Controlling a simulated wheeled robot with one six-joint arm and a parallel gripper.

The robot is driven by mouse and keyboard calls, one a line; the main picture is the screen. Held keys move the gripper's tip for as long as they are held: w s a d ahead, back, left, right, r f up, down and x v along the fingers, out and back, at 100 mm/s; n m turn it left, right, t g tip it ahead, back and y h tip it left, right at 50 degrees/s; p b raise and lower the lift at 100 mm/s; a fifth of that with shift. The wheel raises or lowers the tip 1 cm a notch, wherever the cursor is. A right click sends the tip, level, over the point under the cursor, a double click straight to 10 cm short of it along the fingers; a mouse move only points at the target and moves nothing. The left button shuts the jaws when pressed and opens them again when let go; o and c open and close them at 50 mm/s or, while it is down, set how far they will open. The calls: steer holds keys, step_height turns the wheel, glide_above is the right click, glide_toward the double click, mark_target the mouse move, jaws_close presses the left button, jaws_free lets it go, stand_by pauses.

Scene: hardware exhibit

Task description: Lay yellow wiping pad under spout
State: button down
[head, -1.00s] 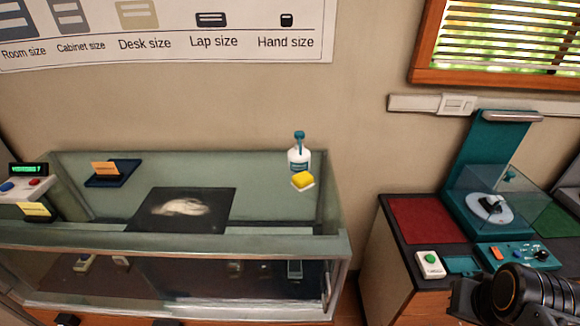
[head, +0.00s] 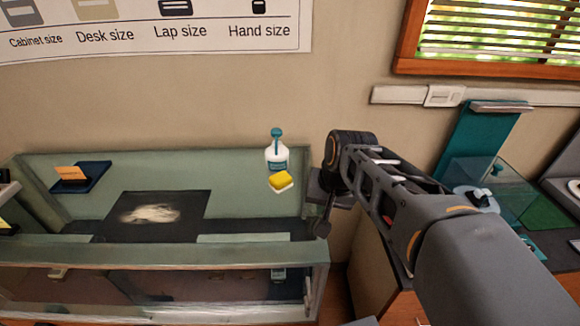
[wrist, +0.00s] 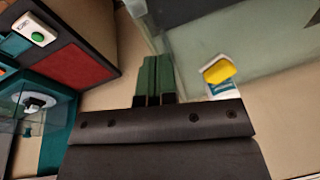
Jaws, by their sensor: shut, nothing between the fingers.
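The yellow wiping pad (head: 280,180), with a white underside, is in front of the white pump bottle (head: 276,156) at the right end of the glass case. The bottle's teal pump head and spout (head: 277,133) are above the pad; I cannot tell whether the pad touches the bottle. In the wrist view the pad (wrist: 218,71) is right of my gripper (wrist: 157,62), partly covering the bottle. My gripper's green fingers are together and empty. In the head view my gripper (head: 322,228) hangs right of the pad, apart from it.
The glass case (head: 200,252) has a glass front and an end wall near my gripper. A dark panel with a pale shape (head: 150,214) is left of the pad. A teal device (head: 480,140) stands on the cabinet at right.

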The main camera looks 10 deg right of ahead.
mark_target(289, 175)
steer(key=w+d+r+m+g+y+p, duration=0.1)
steer(key=w+d+m+g+y, duration=0.1)
steer(key=w+d+m+y, duration=0.45)
steer(key=w+d+r+m+g+y+p, duration=0.15)
steer(key=w+d+m, duration=0.25)
steer(key=w+m, duration=0.55)
steer(key=a+f+n, duration=0.1)
steer(key=a+f, duration=0.1)
steer(key=w+a+f+n, duration=0.1)
steer(key=a+f, duration=0.1)
steer(key=w+a+f+n+p, duration=0.1)
steer(key=a+f, duration=0.1)
steer(key=a, duration=0.1)
steer(key=shift+w+f, duration=0.15)
steer(key=shift+f, duration=0.15)
steer(key=a+p, duration=0.1)
steer(key=a, duration=0.1)
steer(key=shift+a, duration=0.4)
steer(key=shift+s+a+f, duration=0.1)
steer(key=shift+s+a, duration=0.1)
steer(key=shift+a, duration=0.4)
steer(key=shift+s+a+p, duration=0.1)
steer(key=shift+a+p, duration=0.2)
steer(key=shift+a, duration=0.8)
steer(key=shift+d, duration=0.15)
